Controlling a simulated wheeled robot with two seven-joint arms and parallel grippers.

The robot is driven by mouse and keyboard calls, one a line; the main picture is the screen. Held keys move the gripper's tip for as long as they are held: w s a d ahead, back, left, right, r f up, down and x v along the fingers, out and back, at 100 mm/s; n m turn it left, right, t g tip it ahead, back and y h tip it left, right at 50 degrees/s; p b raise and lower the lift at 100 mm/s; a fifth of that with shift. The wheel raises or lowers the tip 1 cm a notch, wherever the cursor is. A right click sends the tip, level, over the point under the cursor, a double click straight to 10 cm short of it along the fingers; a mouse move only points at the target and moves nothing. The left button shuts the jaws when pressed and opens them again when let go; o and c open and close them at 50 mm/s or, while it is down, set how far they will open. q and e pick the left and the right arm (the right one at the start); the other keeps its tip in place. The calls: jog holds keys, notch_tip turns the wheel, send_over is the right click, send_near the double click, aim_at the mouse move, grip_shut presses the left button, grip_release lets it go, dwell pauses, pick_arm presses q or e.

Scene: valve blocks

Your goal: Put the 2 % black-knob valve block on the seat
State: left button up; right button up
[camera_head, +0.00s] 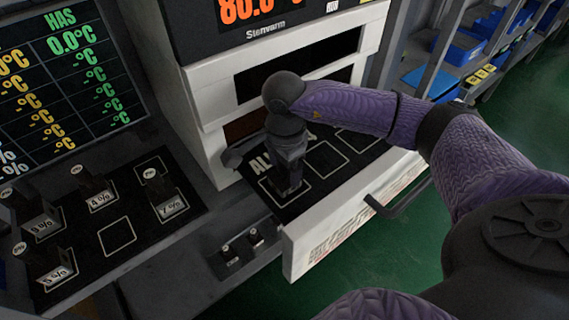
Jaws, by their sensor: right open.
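My right gripper (289,160) comes down from the purple arm over the nearest outlined square in the open drawer. It is open, its fingers pointing down. A dark block-like shape (287,188) stands at that square between or just below the fingers; its label and knob are hidden, so I cannot tell which block it is. The drawer's black panel (318,186) has two more outlined squares, both empty. On the left board, labelled blocks stand: one reads 8 % (42,222), one 4 % (99,196), one 5 % (55,275), and one seemingly 7 % (166,203). My left gripper is out of view.
The left board (135,250) has one empty outlined square. The white drawer front (345,222) has a dark handle (398,198). A white machine with a display (262,10) rises behind. Small dark switches (243,247) sit in front. Shelves with blue bins stand far right.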

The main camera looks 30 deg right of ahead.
jog(key=shift+r, duration=0.3)
notch_tip(320, 180, up, 12)
jog(key=shift+f+p, duration=0.15)
jog(key=shift+p, duration=1.05)
